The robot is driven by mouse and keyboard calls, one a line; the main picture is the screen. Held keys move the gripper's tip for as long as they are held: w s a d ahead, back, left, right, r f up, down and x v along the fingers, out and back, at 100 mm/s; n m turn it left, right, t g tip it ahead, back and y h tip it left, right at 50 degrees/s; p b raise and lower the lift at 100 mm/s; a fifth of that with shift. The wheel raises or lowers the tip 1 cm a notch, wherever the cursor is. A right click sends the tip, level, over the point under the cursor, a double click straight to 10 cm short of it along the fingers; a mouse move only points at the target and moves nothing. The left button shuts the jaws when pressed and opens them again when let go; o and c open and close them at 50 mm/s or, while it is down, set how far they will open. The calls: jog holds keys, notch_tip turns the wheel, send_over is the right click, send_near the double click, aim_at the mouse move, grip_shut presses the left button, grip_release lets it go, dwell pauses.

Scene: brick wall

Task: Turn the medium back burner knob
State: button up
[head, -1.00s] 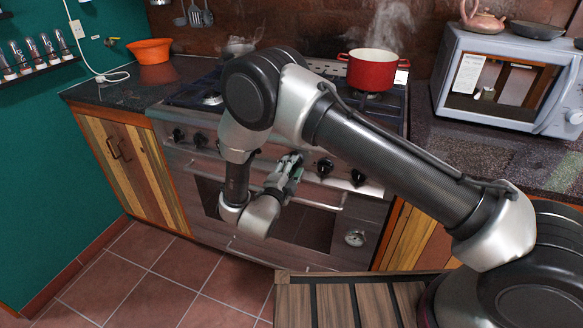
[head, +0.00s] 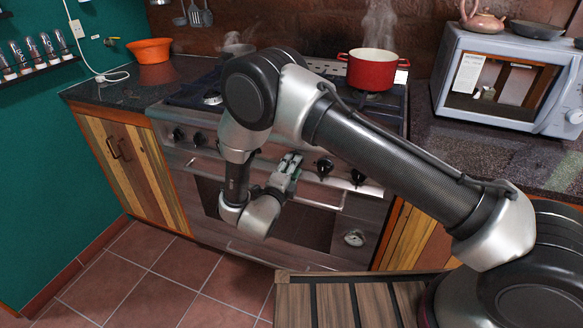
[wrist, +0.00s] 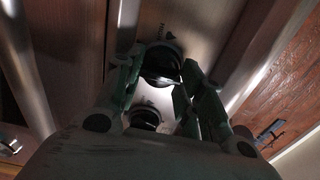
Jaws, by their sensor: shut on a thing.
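My gripper (head: 292,160) is at the middle of the stove's front control panel. In the wrist view its two green-grey fingers (wrist: 160,82) are closed around a round black stove knob (wrist: 160,60), one finger on each side. A second black knob (wrist: 145,117) shows nearer the palm, between the fingers' bases. The held knob is hidden behind my gripper in the head view. Two other black knobs (head: 325,167) (head: 357,177) are to its right, and two more (head: 178,135) (head: 199,139) are at the panel's left end.
A steaming red pot (head: 372,70) stands on the stove's back right. An oven handle (head: 318,203) runs below the panel. A microwave (head: 505,80) is on the right counter, and an orange bowl (head: 152,51) on the left one. The tiled floor (head: 150,275) at lower left is clear.

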jog(key=shift+s+f, duration=0.1)
jog(key=o, duration=1)
jog(key=v, duration=0.8)
